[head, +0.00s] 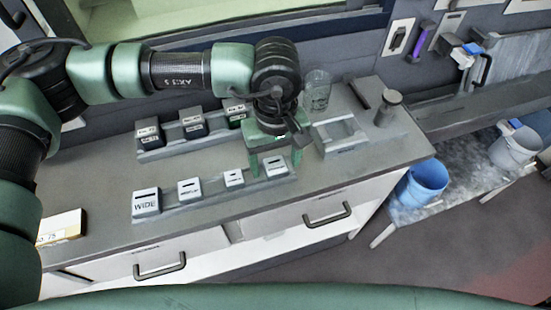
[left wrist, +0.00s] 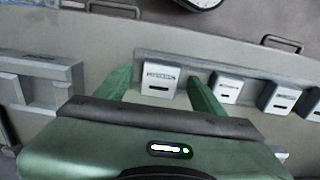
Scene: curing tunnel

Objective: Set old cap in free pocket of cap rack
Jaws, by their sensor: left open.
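My left gripper (head: 272,165) is open and points down at the right end of the front rack. Its two green fingers (left wrist: 160,82) stand on either side of a white labelled block (left wrist: 160,77), the rightmost in that rack; I cannot tell whether they touch it. The front rack (head: 213,202) holds several white slotted blocks, including one marked WIDE (head: 146,203). A back rack (head: 172,145) holds black-sided blocks with white tops (head: 192,125). My arm hides its right end. I cannot tell which block is the old cap. My right gripper is not in view.
A grey holder with an empty recess (head: 340,136) stands right of the gripper, with a clear glass (head: 316,92) behind it and a round metal piece (head: 389,108) farther right. A yellow-and-white box (head: 62,228) lies at the counter's left. A blue bucket (head: 422,184) stands beyond the right edge.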

